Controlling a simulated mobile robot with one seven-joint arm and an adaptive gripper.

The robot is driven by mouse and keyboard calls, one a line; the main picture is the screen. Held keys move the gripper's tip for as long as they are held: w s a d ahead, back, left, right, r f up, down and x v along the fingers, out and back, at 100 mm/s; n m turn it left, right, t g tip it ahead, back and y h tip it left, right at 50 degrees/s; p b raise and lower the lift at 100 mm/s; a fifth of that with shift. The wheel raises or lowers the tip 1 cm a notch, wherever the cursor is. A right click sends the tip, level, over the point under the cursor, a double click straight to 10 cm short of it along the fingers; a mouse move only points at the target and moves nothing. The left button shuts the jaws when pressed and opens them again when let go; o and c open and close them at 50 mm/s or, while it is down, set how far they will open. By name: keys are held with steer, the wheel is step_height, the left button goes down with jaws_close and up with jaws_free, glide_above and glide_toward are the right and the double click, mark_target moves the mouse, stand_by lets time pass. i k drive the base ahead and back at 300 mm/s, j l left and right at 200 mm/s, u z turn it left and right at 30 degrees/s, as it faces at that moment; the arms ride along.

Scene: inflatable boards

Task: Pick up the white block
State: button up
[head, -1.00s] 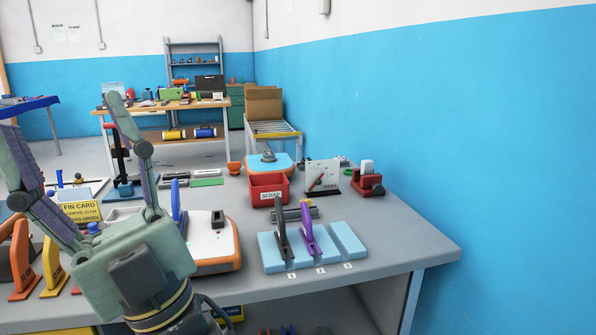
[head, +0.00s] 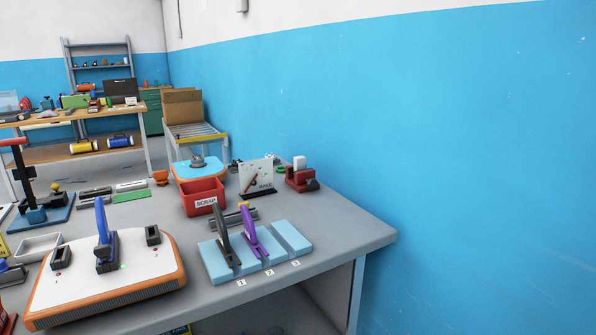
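A small white block (head: 299,162) stands upright in a red vise-like holder (head: 300,180) near the back right of the grey table (head: 345,228). Its lower part is hidden by the holder. My gripper is not in view, so I cannot see whether it is open or shut.
A white panel (head: 256,174) stands left of the holder, with a red SCRAP bin (head: 203,198) further left. In front is a light blue rack (head: 291,236) with black (head: 227,241) and purple (head: 251,232) fins. The table's right end is clear, beside a blue wall (head: 450,130).

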mark_target(299, 161)
steer(key=i+j, duration=0.15)
steer(key=i, duration=0.25)
steer(key=i+j+z, duration=0.15)
steer(key=i, duration=0.25)
steer(key=i+j, duration=0.25)
steer(key=i, duration=0.15)
